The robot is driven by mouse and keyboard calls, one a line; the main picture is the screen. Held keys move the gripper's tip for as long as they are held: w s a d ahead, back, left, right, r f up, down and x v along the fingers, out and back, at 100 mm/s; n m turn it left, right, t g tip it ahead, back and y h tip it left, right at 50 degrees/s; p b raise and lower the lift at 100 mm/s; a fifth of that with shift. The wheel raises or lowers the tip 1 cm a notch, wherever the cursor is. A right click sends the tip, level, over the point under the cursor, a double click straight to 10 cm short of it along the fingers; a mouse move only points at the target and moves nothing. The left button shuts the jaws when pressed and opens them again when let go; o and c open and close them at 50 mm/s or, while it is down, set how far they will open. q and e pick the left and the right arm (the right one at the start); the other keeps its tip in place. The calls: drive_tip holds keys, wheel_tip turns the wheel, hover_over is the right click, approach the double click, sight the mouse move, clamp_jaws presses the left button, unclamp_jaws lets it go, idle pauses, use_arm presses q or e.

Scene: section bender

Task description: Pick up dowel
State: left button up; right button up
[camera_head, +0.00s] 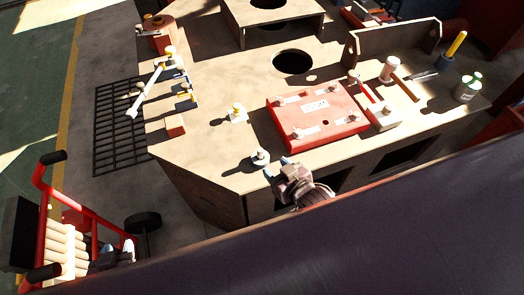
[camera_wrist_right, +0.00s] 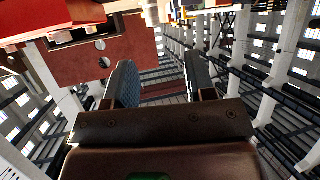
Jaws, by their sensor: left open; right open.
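Several tan dowels (camera_head: 62,246) lie side by side in a stack on a red hand truck (camera_head: 92,222) at the lower left of the head view. My left gripper (camera_head: 103,261) is just right of the stack, small and partly shaded; it is open, and I cannot tell whether it touches a dowel. My right gripper (camera_head: 277,168) is open and empty at the front edge of the workbench, with its fingertips near a small grey round piece (camera_head: 260,157). In the right wrist view, its two dark fingers (camera_wrist_right: 160,85) stand wide apart with nothing between them.
The bench's left front corner is near the hand truck's wheel (camera_head: 142,222).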

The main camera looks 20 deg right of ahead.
sight(261, 150)
drive_tip(key=x, duration=0.5)
drive_tip(key=shift+w+d+f, duration=0.1)
drive_tip(key=shift+w, duration=0.05)
drive_tip(key=shift+d+b+x, duration=0.15)
drive_tip(key=shift+x, duration=1.25)
drive_tip(key=shift+d+b+x, duration=0.15)
drive_tip(key=shift+x, duration=1.2)
drive_tip(key=shift+w, duration=0.1)
clamp_jaws()
